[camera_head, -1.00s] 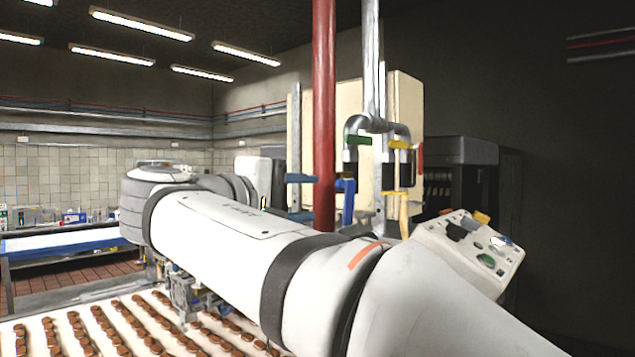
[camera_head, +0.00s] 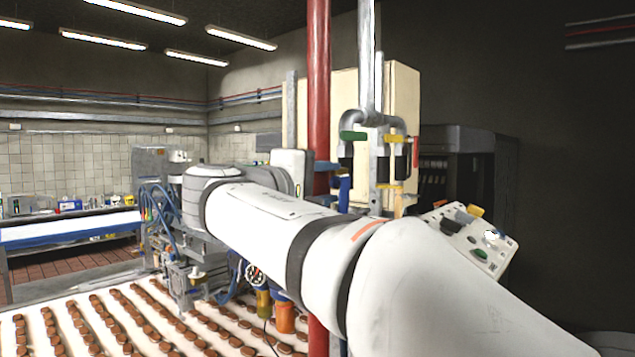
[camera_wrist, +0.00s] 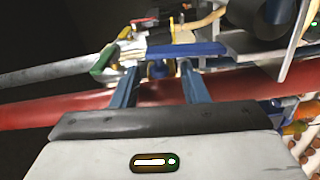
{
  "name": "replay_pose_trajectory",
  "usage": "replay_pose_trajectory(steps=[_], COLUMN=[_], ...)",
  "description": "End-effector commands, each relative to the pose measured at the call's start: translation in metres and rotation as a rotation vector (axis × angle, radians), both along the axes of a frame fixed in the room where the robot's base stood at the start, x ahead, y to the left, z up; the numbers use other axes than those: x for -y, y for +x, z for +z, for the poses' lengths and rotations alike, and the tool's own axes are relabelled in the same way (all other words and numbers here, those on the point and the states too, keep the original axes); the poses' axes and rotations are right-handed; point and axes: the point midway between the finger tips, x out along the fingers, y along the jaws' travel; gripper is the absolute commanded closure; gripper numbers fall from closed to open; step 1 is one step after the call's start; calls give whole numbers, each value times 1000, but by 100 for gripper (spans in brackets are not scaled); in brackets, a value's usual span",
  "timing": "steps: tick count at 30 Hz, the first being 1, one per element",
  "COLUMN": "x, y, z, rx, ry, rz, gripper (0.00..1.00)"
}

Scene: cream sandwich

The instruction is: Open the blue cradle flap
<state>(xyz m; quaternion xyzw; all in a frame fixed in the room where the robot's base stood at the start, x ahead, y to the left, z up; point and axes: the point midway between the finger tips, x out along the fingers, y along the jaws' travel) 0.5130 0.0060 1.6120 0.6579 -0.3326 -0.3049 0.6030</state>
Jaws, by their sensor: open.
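A blue bar-like piece (camera_head: 345,192), which looks like the cradle flap, hangs beside the red pipe and below the grey bent pipe. In the wrist view the blue piece (camera_wrist: 190,50) lies across the picture just past my fingertips. My gripper (camera_wrist: 158,68) is open, with its two blue fingers pointing at it and nothing clearly held. I cannot tell whether a fingertip touches it. In the head view my gripper (camera_head: 325,167) is partly in front of the red pipe. The hinge of the flap is not clear.
The red pipe (camera_head: 318,90) stands upright close to my gripper. A green handle (camera_head: 354,136) and a yellow handle (camera_head: 394,138) sit on the piping above. A button panel (camera_head: 470,238) is at the right. A conveyor (camera_head: 25,325) with rows of biscuits is below left.

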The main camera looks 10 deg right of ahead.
Motion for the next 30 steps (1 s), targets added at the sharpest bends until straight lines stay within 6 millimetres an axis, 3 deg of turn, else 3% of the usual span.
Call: replay_pose_trajectory(steps=[15,30], x=[1,3], y=[0,-3], z=[0,-5], rx=[0,40], ry=[0,29], rz=[-2,-4], gripper=[100,100])
